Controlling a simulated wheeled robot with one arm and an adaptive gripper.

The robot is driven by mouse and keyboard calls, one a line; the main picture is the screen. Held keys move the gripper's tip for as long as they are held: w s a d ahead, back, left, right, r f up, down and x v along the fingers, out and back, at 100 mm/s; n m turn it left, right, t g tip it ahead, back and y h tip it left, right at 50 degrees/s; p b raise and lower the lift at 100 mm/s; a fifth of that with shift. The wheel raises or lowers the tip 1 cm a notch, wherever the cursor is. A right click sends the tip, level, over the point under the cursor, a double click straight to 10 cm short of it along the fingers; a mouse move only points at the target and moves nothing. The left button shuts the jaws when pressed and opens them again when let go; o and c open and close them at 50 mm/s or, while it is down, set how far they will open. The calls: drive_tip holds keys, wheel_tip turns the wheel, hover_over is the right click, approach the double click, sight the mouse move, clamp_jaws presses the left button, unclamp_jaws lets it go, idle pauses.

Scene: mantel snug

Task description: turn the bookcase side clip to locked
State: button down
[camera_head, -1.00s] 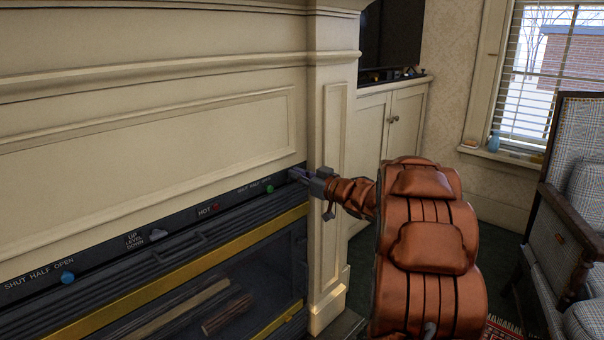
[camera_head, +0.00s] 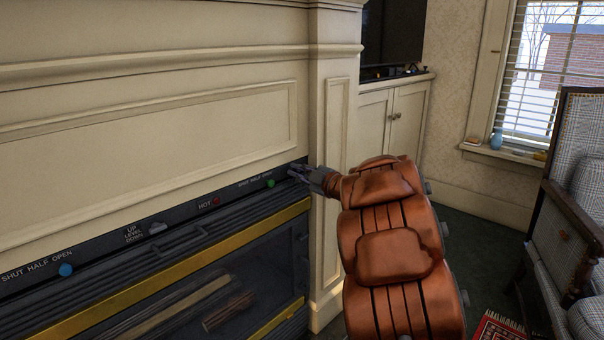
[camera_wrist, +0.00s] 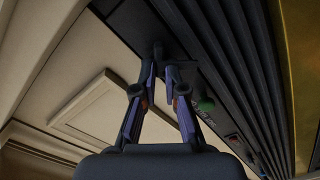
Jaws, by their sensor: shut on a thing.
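My gripper (camera_head: 298,173) is at the right end of the dark control strip (camera_head: 104,250) on the fireplace front, beside the cream pilaster. In the wrist view, my gripper's fingers (camera_wrist: 160,74) close around a small dark fitting (camera_wrist: 158,48) on the strip, and the fingers hide part of it. No label for this fitting can be read, and I cannot tell its setting. No part is clearly marked as a bookcase side clip.
The strip also carries a blue knob (camera_head: 66,270), a grey lever (camera_head: 157,228), a red light (camera_head: 216,201) and a green knob (camera_head: 270,183). The pilaster (camera_head: 333,200) stands close to my gripper. A plaid armchair (camera_head: 570,220) is at the right.

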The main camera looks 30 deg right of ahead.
drive_tip(key=n+b, duration=0.2)
drive_tip(key=n, duration=0.2)
drive_tip(key=shift+n+b, duration=0.8)
drive_tip(key=shift+n, duration=0.8)
drive_tip(key=c, duration=1.3)
unclamp_jaws()
drive_tip(key=shift+s, duration=0.1)
drive_tip(key=shift+o, duration=0.3)
drive_tip(key=shift+a, duration=0.25)
drive_tip(key=v, duration=0.8)
drive_tip(key=shift+s+r, duration=0.1)
drive_tip(key=shift+r, duration=0.05)
